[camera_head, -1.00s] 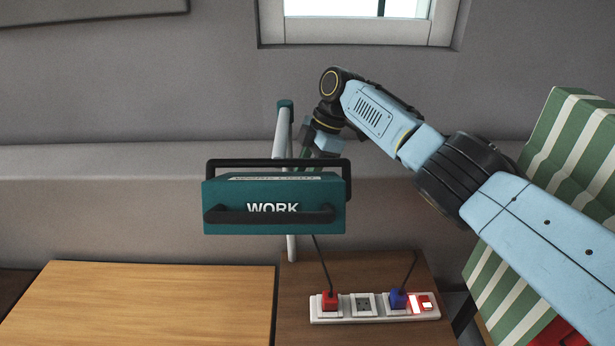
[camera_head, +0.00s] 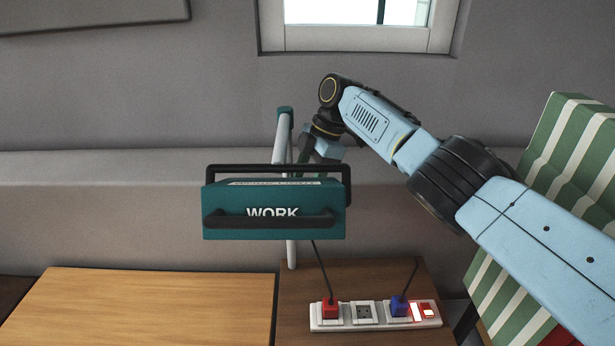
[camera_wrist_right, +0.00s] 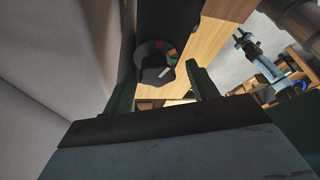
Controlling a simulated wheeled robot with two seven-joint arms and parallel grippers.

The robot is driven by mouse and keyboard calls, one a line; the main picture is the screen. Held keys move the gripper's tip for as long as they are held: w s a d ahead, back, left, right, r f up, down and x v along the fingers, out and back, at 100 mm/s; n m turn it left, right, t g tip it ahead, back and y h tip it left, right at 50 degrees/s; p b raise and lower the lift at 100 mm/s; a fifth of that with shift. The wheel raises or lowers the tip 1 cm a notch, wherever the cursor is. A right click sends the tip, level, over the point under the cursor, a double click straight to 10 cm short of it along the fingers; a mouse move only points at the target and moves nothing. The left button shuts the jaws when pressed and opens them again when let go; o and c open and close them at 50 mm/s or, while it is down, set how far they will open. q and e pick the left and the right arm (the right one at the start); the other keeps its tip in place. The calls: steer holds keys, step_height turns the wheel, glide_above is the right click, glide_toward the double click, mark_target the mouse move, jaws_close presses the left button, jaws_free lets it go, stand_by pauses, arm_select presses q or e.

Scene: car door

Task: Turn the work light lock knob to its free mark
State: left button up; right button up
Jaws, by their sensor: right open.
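The teal work light (camera_head: 270,212) has black handles and the word WORK on its front. It is mounted on a pale upright post (camera_head: 281,140) with a teal cap. In the right wrist view, a dark round lock knob (camera_wrist_right: 154,62) shows a pale pointer line, with orange and green marks near its rim. My right gripper (camera_wrist_right: 160,75) is open, its two dark green fingers on either side of the knob's lower part. I cannot tell whether they touch it. In the head view the right fingers are partly hidden behind the light.
A white power strip (camera_head: 362,324) holds a red plug (camera_head: 330,309) and a blue plug (camera_head: 399,306) on a brown wooden surface (camera_head: 296,328). A lighter wooden top (camera_head: 150,300) lies clear at left. A green-striped chair (camera_head: 560,160) stands at right.

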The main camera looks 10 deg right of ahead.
steer(key=shift+w+r, duration=0.2)
stand_by(0.3)
